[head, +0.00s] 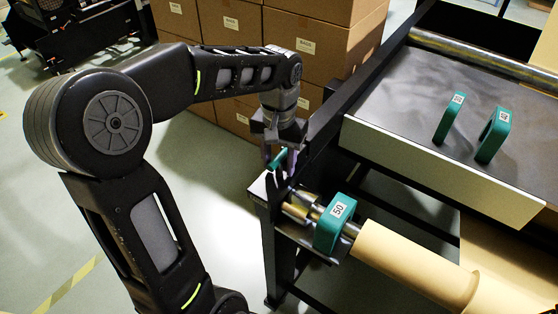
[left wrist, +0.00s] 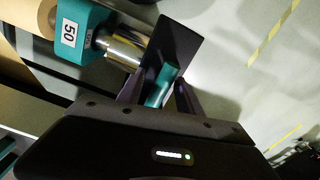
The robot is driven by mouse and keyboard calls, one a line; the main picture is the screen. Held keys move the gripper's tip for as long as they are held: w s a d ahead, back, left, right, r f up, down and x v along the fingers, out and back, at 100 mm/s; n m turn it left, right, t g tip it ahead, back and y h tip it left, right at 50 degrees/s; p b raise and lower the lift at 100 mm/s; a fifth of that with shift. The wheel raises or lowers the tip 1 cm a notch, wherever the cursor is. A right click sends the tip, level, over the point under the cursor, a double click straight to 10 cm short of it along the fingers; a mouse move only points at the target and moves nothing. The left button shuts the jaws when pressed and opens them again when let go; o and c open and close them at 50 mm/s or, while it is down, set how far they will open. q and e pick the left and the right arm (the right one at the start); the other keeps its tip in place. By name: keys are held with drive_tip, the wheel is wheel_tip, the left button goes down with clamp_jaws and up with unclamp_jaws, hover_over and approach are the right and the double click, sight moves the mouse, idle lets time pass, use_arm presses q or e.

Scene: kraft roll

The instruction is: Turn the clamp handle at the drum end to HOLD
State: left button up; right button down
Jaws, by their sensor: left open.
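A small teal clamp handle (head: 278,159) stands at the drum end, on the corner of the black frame. My left gripper (head: 280,162) is at the handle, its fingers pointing down. In the left wrist view the handle (left wrist: 162,88) lies between the two spread fingers (left wrist: 158,92), and I cannot tell whether either finger touches it. Any HOLD marking is hidden or too small to read. The metal shaft (head: 309,204) and a teal block marked 50 (head: 334,222) lie beside the handle, toward the kraft roll (head: 415,262). My right gripper is not in view.
A black table (head: 400,100) with a pale front panel carries two teal blocks (head: 449,117), (head: 494,134). Stacked cardboard boxes (head: 320,60) stand behind the gripper. The black frame post (head: 275,250) is below the handle. Open floor lies at the left.

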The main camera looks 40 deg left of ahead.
sight(279, 156)
use_arm(q)
wheel_tip(279, 156, up, 8)
drive_tip(key=shift+f, duration=0.1)
idle(0.5)
idle(0.4)
